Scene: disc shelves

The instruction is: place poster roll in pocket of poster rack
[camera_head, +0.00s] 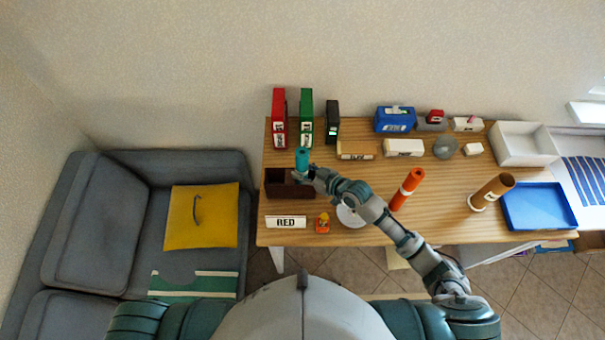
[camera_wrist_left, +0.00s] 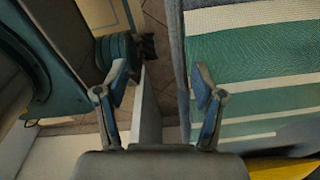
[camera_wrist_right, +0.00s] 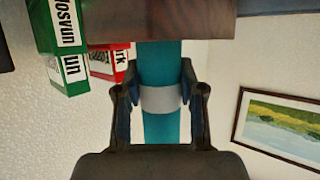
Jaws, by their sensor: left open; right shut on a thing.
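A teal poster roll (camera_head: 302,160) stands upright at the dark brown poster rack (camera_head: 277,188) on the left of the table. My right gripper (camera_head: 306,175) is shut on the roll. In the right wrist view the fingers (camera_wrist_right: 161,100) close around the white band of the roll (camera_wrist_right: 160,125), and the rack wall (camera_wrist_right: 165,20) hides the roll's far end. I cannot tell how deep that end sits in a pocket. My left gripper (camera_wrist_left: 162,95) is open and empty, seen in the left wrist view.
A RED sign (camera_head: 286,221) and a small orange figure (camera_head: 323,223) stand in front of the rack. Red (camera_head: 279,115), green (camera_head: 306,117) and black binders (camera_head: 332,120) stand behind it. An orange roll (camera_head: 407,190) and a brown roll (camera_head: 492,191) stand to the right.

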